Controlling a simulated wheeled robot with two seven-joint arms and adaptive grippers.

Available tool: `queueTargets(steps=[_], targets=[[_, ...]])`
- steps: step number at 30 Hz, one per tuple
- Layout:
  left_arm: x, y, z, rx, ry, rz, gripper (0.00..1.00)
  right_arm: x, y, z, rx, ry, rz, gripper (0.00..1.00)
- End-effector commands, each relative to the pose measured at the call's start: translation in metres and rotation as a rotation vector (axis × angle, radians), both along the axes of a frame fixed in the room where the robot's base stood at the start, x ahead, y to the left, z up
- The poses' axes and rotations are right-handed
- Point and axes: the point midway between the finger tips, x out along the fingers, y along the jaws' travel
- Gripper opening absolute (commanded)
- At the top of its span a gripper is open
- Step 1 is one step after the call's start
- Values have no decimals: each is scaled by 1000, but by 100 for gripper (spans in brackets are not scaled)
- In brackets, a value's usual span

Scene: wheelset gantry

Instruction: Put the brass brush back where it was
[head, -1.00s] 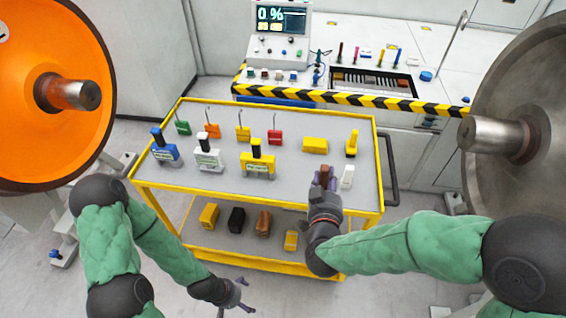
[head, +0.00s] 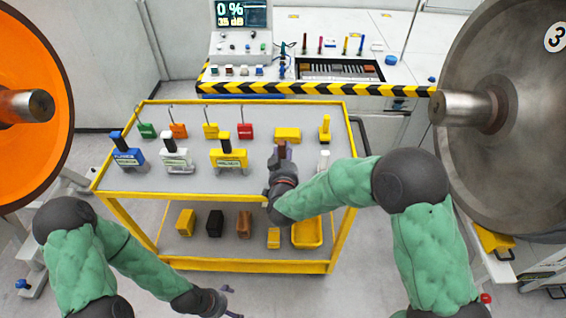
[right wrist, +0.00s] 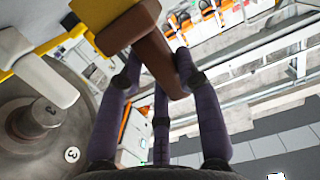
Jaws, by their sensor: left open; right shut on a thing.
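My left gripper (head: 228,303) is open and empty, low in front of the cart.
Wheels stand at both sides; a striped barrier (head: 330,90) lies behind.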

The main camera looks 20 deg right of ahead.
Motion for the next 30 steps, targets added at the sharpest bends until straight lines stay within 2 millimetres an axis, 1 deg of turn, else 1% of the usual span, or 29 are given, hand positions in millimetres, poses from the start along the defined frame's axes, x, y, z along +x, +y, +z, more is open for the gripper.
queueTargets(steps=[2,5,9,10,18,23,24,26,30], targets=[[0,0,-2,0,0,0,88,3,0,-3,0,-1,-1,0],[0,0,-7,0,0,0,88,10,0,-14,-1,0,0,0],[0,0,-21,0,0,0,88,8,0,-36,-2,1,-1,0],[0,0,-22,0,0,0,88,8,0,-39,-1,0,-1,0],[0,0,-21,0,-1,0,88,8,0,-38,-1,-2,0,0],[0,0,-24,0,-1,0,88,8,0,-43,-1,-2,0,0],[0,0,-24,0,0,0,88,8,1,-43,0,0,0,40],[0,0,-24,0,0,0,88,8,1,-43,0,0,0,57],[0,0,-24,0,0,0,88,8,0,-43,0,0,0,58]])
